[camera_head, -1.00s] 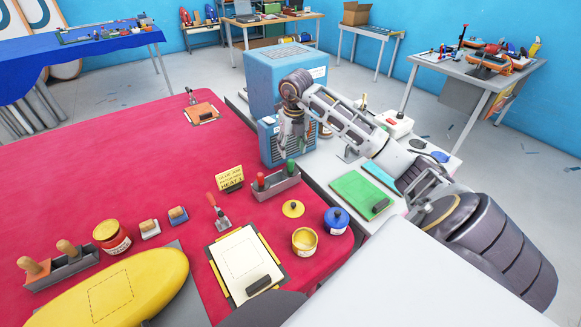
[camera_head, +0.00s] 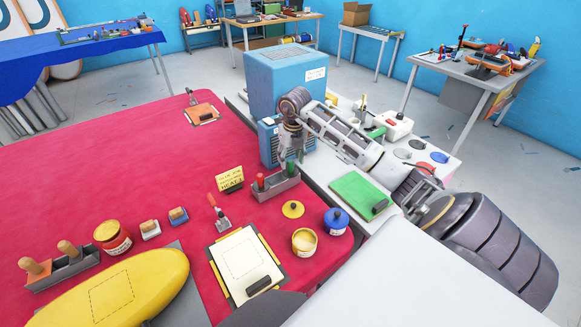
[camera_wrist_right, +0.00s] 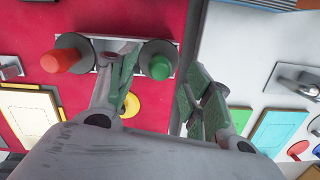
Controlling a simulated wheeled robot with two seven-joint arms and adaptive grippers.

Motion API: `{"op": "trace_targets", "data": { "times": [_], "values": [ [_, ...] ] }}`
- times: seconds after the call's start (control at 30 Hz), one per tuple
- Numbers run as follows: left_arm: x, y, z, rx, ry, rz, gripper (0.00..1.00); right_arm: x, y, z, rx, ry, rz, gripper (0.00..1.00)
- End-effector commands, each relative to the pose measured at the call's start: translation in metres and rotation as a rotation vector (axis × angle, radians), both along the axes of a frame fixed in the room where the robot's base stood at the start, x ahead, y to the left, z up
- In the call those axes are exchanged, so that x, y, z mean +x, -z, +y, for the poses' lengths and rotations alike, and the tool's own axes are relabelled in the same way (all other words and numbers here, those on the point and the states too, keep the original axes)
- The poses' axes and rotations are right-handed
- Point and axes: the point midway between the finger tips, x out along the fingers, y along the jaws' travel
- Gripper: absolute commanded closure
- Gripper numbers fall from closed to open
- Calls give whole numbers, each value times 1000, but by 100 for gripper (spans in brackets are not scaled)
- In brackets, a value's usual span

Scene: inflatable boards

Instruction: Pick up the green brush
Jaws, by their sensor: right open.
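The green brush (camera_head: 291,167) stands upright in a grey holder (camera_head: 276,187) beside a red-handled one (camera_head: 260,182). Its round green handle top (camera_wrist_right: 159,67) also shows in the right wrist view; its lower part is hidden in the holder. My right gripper (camera_head: 291,156) is open and empty, pointing down just above the green handle. In the wrist view its two fingers (camera_wrist_right: 160,80) lie on either side of the green handle, apart from it. My left gripper is not in view.
A blue machine (camera_head: 275,85) stands behind the gripper. A yellow sign (camera_head: 229,178) stands left of the holder. A yellow jar (camera_head: 304,241) and a blue-lidded jar (camera_head: 336,220) stand in front. A green board (camera_head: 356,193) lies to the right.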

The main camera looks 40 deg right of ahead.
Motion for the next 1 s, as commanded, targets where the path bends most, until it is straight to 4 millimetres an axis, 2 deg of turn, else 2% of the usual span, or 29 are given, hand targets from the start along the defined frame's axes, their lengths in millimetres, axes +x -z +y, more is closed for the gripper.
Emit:
{"op": "trace_targets", "data": {
  "times": [0.17, 0.33, 0.6, 0.83, 0.87, 1.0],
  "values": [
    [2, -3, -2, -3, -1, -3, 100, 1, 19, 0, 1, 0, 3, 49],
    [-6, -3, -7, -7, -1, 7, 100, 2, 32, -1, -1, 0, 1, 49],
    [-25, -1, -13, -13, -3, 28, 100, 3, 34, -1, -1, -1, 0, 49],
    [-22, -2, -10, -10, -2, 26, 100, 3, 34, -1, -1, -1, 0, 49],
    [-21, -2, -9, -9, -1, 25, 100, 3, 34, -1, -1, -1, 0, 51],
    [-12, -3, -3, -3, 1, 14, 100, 3, 34, -1, -1, -1, 0, 69]
  ]
}}
